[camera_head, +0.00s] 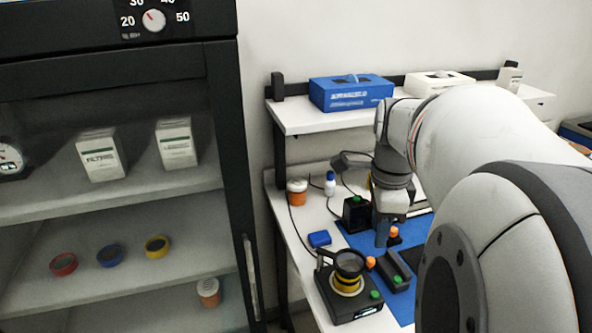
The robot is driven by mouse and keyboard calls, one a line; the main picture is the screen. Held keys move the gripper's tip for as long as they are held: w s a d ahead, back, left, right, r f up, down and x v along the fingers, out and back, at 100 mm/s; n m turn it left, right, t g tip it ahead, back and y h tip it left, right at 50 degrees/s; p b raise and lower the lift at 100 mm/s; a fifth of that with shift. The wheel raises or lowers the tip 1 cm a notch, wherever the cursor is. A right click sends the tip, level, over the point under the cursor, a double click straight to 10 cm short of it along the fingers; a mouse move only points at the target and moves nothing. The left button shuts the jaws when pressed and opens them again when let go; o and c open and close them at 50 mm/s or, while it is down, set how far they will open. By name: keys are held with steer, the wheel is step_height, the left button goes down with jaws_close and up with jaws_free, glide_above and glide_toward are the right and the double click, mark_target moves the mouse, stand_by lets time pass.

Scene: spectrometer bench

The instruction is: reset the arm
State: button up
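My white and grey arm reaches in from the right and bends down over the bench. My gripper (383,240) points down above the blue mat (357,240), beside a small orange-topped item (393,235). Its fingers show as one grey shape from this side, so whether they are open or shut is unclear. I see nothing clearly held. My arm hides the right part of the bench.
A black device with a round yellow-ringed holder (347,283) stands at the bench front, with a black block (394,272) beside it. A blue box (350,92) sits on the shelf above. A dark-framed glass cabinet (225,150) stands left.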

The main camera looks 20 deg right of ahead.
steer(key=s+a+f+n+t, duration=0.1)
steer(key=s+a+f+n, duration=0.1)
steer(key=a+n, duration=0.5)
steer(key=s+a+f+n+t, duration=0.1)
steer(key=a+f+n, duration=0.2)
steer(key=a+n, duration=0.4)
steer(key=n, duration=0.8)
steer(key=shift+s+a+f+n+t, duration=0.3)
steer(key=shift+s+a+t, duration=0.05)
steer(key=shift+s+t, duration=0.05)
steer(key=shift+s, duration=0.1)
